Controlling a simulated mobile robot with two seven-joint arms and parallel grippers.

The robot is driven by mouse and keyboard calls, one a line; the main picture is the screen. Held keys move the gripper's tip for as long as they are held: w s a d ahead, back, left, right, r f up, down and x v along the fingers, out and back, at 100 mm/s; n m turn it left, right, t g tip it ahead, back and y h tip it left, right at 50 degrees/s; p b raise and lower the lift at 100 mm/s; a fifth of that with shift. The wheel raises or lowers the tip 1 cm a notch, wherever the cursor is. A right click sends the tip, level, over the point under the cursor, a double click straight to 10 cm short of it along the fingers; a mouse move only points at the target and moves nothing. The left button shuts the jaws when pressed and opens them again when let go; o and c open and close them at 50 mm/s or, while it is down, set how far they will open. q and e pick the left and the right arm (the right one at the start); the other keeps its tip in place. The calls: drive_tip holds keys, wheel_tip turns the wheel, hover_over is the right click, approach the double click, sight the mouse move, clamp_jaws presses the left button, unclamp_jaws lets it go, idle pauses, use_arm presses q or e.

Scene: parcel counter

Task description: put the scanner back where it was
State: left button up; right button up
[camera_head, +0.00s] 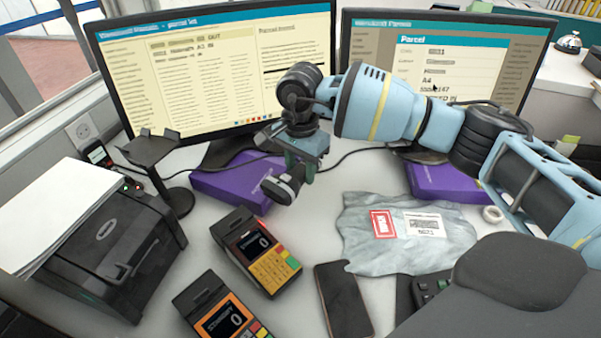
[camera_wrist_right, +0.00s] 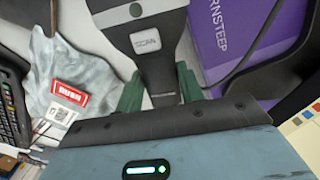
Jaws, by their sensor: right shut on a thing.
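The scanner (camera_head: 286,188), dark with a grey-white part, is held in the air by my right gripper (camera_head: 300,163), in front of the left monitor. In the right wrist view the scanner (camera_wrist_right: 148,38) shows its "SCAN" button, and the green fingers of my right gripper (camera_wrist_right: 160,92) close on its handle from both sides. A black stand (camera_head: 152,150) with a raised cradle-like top and round base stands to the left, empty and apart from the scanner. My left gripper is not in view.
Purple boxes (camera_head: 234,186) lie below the monitors. Two payment terminals (camera_head: 262,255), a phone (camera_head: 343,298) and a grey parcel bag (camera_head: 405,255) lie in front. A black printer (camera_head: 115,245) with paper stands left. Cables run behind the stand.

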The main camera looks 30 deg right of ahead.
sight(301, 169)
drive_tip(key=shift+f, duration=0.85)
drive_tip(key=shift+f, duration=0.4)
drive_tip(key=shift+f, duration=0.2)
drive_tip(key=o, duration=1.1)
wheel_tip(301, 169, up, 13)
drive_tip(key=shift+r, duration=0.15)
